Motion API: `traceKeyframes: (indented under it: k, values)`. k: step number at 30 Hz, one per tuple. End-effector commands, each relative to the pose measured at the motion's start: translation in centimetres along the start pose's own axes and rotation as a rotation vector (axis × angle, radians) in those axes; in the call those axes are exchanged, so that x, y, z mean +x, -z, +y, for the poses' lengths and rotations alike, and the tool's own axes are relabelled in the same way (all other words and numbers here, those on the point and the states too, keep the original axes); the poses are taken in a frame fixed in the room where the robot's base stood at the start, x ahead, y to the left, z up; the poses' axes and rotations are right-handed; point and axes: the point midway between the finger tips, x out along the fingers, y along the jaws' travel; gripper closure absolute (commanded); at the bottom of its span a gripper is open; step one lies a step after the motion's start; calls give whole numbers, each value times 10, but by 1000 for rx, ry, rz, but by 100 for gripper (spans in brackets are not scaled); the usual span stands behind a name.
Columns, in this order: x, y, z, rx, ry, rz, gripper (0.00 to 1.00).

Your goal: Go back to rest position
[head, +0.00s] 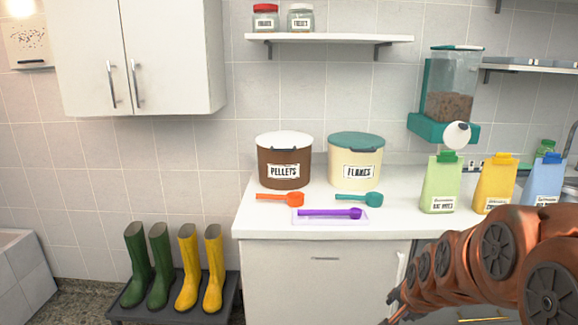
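My copper-coloured arm comes in from the lower right of the head view and reaches down in front of the counter cabinet. My gripper (394,311) is only partly in view at the bottom edge, low in front of the cabinet and below the counter top. Its fingers are too small and cut off to show whether they are open, and I cannot see whether it holds anything.
A brown pellets tub (284,160) and a cream flakes tub (356,160) stand at the back. Boots (174,265) stand on a low bench at left.

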Motion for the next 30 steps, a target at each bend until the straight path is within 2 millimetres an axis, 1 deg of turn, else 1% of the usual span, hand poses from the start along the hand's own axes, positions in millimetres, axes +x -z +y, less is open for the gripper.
traceKeyframes:
  k: [1, 5, 6, 8, 9, 11, 12, 15, 18, 21, 24, 30]
  values:
    - [-33, -10, -5, -64, -18, -42, 63]
    - [-89, -48, 6, -239, -80, -170, 63]
    - [-106, -59, 10, -291, -98, -209, 63]
    - [-133, -75, 18, -372, -124, -270, 63]
    - [-152, -85, 24, -424, -140, -309, 63]
    - [-179, -100, 35, -502, -165, -373, 63]
    - [-198, -110, 43, -552, -182, -417, 63]
    - [-241, -130, 62, -668, -216, -515, 63]
    - [-276, -144, 80, -757, -241, -597, 63]
    - [-298, -154, 93, -816, -259, -656, 63]
    - [-309, -159, 101, -848, -267, -687, 63]
    - [-311, -160, 103, -855, -269, -693, 63]
